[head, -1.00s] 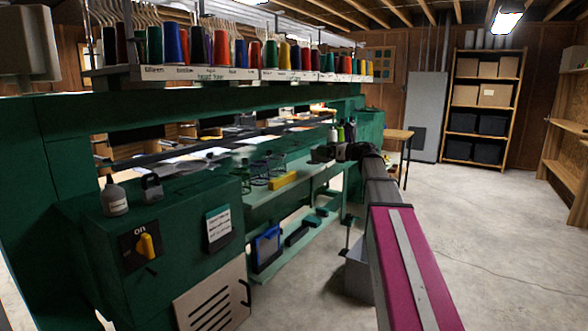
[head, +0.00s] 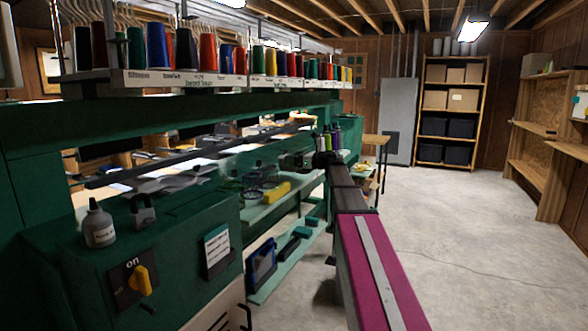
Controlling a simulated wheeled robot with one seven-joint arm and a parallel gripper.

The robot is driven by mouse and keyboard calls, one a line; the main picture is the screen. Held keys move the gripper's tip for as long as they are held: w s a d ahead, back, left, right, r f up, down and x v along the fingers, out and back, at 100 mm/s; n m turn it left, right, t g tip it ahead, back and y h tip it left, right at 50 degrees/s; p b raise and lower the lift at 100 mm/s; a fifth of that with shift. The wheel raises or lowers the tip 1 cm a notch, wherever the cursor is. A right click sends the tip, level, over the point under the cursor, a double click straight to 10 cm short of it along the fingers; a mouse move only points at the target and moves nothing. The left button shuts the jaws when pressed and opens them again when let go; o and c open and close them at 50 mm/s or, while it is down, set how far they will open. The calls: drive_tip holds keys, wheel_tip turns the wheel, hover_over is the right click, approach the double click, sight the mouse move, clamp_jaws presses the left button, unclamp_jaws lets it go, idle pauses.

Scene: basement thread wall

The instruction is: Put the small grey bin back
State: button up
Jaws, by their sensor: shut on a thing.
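My arm reaches from the bottom right toward the far part of the green machine. My gripper (head: 300,160) is at its far end, small and dark, near the spray bottles. It is shut on a small dark grey shape (head: 288,160), which looks like the small grey bin. Its outline is too small and dark to be sure, and the fingertips do not show clearly. The held shape is above the far end of the pale green shelf (head: 262,209). I cannot tell if it touches anything.
The green machine (head: 95,255) fills the left, with a bottle (head: 99,226), padlock (head: 143,211) and yellow switch (head: 140,281) on it. Thread cones stand on the rack above. A yellow block (head: 277,191) lies on the shelf. Concrete floor (head: 450,240) is clear at right.

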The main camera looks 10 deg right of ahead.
drive_tip(key=shift+f, duration=1.9)
drive_tip(key=shift+f, duration=0.1)
drive_tip(key=o, duration=0.6)
drive_tip(key=shift+s+d, duration=0.15)
drive_tip(key=v, duration=1.1)
drive_tip(key=shift+s+d, duration=0.15)
drive_tip(key=shift+d, duration=0.1)
